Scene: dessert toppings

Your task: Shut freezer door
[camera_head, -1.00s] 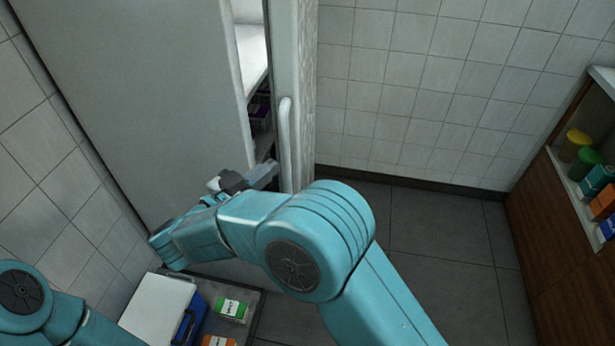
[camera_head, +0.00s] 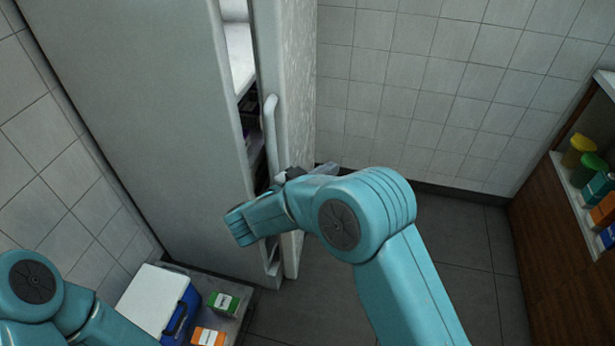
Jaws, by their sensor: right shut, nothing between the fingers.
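The freezer (camera_head: 130,110) is tall and pale grey at the left. Its door (camera_head: 302,85) stands ajar, seen nearly edge-on, with a rough whitish right face. A vertical bar handle (camera_head: 270,125) is on its near edge. A narrow dark gap between door and large panel shows a white shelf (camera_head: 240,55) and dim items. My left gripper is out of view; only part of my left arm shows at the lower left.
On a low surface below the freezer lie a white-lidded blue box (camera_head: 155,300), a green packet (camera_head: 223,303) and an orange packet (camera_head: 208,337). A wooden shelf unit (camera_head: 545,225) with jars and boxes stands at the right. The dark floor (camera_head: 440,240) between is clear.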

